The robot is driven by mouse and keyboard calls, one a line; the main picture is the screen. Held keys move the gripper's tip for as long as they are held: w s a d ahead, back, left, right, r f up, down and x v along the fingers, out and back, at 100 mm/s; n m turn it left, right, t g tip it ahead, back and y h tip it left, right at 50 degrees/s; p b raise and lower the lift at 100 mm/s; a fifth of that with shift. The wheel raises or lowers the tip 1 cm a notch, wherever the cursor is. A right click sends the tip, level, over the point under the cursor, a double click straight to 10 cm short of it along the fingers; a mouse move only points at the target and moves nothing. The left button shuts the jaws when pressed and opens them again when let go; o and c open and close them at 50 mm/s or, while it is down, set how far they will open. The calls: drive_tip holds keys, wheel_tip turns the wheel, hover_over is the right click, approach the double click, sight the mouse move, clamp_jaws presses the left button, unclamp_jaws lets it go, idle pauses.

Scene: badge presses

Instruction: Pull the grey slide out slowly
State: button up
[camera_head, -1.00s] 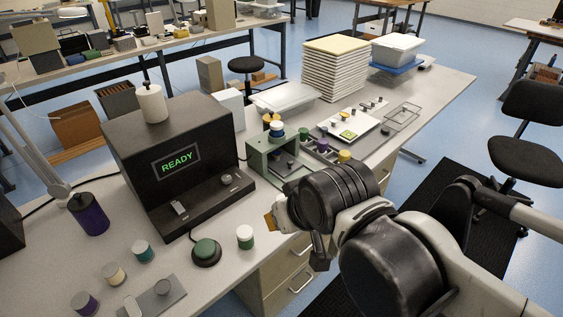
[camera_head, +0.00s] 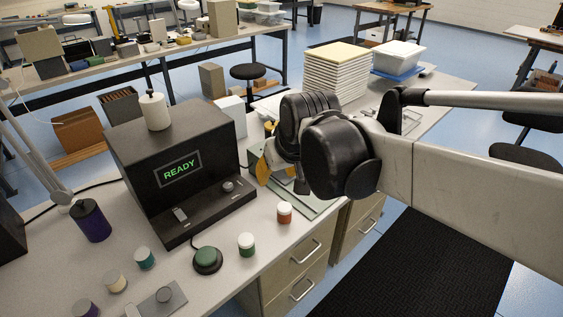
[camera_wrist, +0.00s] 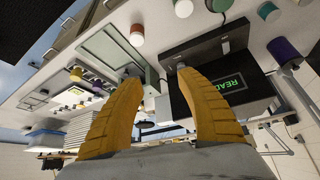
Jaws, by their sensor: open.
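My gripper (camera_head: 262,168) is open and empty, its orange finger showing beside the black machine's right side. In the wrist view my gripper (camera_wrist: 159,77) has its two orange fingers spread wide, with nothing between them. A flat grey plate with a green rim (camera_head: 318,207) shows below my wrist, apart from the fingers; it also shows in the wrist view, upper left of the fingers (camera_wrist: 112,42). I cannot tell whether this is the grey slide or the base of the green press around it. My arm hides most of the press in the head view.
The black machine (camera_head: 135,150) reading READY stands close left of my gripper. A red pot with white lid (camera_head: 284,213), a green pot (camera_head: 246,244) and a green button (camera_head: 207,259) are near the front edge. A tall white stack (camera_head: 335,75) stands behind.

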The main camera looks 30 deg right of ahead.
drive_tip(key=w+d+f+g+p, duration=0.1)
drive_tip(key=w+d+f, duration=0.5)
drive_tip(key=w, duration=0.4)
drive_tip(key=w+d+f, duration=0.4)
drive_tip(key=w+d, duration=0.4)
drive_tip(key=w, duration=0.2)
drive_tip(key=shift+m+g, duration=0.4)
drive_tip(key=d+b+x, duration=0.1)
drive_tip(key=x, duration=0.5)
drive_tip(key=d+b+x, duration=0.1)
drive_tip(key=d+x, duration=0.1)
drive_tip(key=x, duration=0.4)
drive_tip(key=d+b+x, duration=0.1)
drive_tip(key=x, duration=0.6)
drive_tip(key=shift+w+d+r, duration=0.25)
drive_tip(key=shift+w+d, duration=0.05)
drive_tip(key=shift+w, duration=0.05)
clamp_jaws()
